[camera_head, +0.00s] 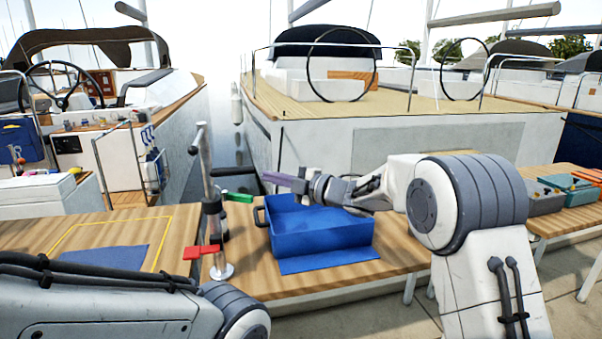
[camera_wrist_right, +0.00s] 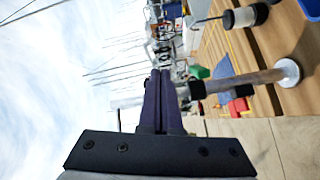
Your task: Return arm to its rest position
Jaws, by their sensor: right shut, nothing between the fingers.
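My right arm reaches in from the right over the wooden table. Its gripper (camera_head: 268,178), with purple fingers, hangs above the rear left part of a blue bin (camera_head: 322,240), pointing left. The fingers are shut and empty; the right wrist view also shows the gripper (camera_wrist_right: 158,75) closed, nothing between the fingertips. A link of my left arm (camera_head: 100,305) lies across the lower left of the head view. My left gripper is outside both views.
Blue mats (camera_head: 105,257) lie on the table (camera_head: 175,228). Small cases (camera_head: 568,187) sit at the right. Moored boats are beyond.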

